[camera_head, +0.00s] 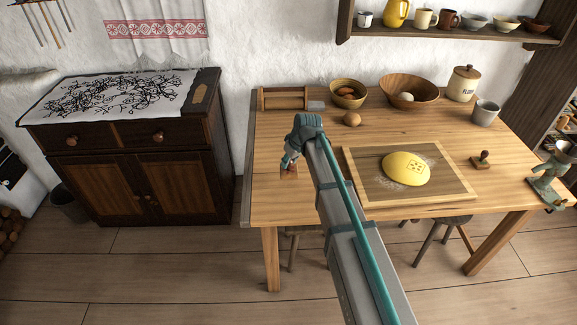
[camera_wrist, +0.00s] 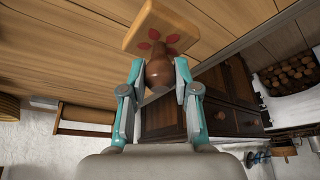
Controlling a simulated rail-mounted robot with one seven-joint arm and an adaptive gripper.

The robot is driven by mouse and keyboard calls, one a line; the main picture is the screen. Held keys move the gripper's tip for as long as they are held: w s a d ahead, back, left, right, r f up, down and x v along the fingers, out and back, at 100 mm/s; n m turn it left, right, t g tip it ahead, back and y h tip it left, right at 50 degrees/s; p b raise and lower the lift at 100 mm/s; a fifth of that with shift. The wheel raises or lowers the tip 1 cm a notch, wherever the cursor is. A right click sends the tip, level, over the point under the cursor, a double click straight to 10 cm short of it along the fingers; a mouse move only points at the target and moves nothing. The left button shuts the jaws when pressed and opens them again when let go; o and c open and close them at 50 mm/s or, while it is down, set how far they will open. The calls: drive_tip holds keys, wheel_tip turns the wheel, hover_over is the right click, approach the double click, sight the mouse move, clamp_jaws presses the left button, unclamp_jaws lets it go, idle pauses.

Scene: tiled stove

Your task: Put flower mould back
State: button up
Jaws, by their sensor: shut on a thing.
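My gripper (camera_head: 289,160) is near the left edge of the wooden table (camera_head: 262,205), left of the dough board. It is shut on the brown handle of the flower mould (camera_wrist: 158,70). In the wrist view, the mould's pale wooden block has red petals around the handle. In the head view, the mould (camera_head: 289,172) is small and partly hidden by my gripper. I cannot tell whether it touches the table. A small wooden rack (camera_head: 285,98) stands at the table's back left. Another small stamp-like piece (camera_head: 482,159) stands on the table right of the board.
A yellow dough round (camera_head: 406,168) with a stamped mark lies on the board (camera_head: 365,190). An egg (camera_head: 352,119), bowls (camera_head: 408,88), a flour jar (camera_head: 463,84) and a mug (camera_head: 485,113) stand along the back. A dark cabinet (camera_head: 140,160) is left of the table.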

sight(288, 167)
drive_tip(key=shift+w+a+f, duration=0.15)
drive_tip(key=shift+w+f, duration=0.2)
drive_tip(key=shift+f, duration=0.05)
drive_tip(key=shift+f+p, duration=0.85)
drive_tip(key=shift+f, duration=0.8)
drive_tip(key=shift+f, duration=0.15)
drive_tip(key=o, duration=1)
drive_tip(key=b+v, duration=0.3)
drive_tip(key=v, duration=0.9)
drive_tip(key=shift+w+a, duration=0.1)
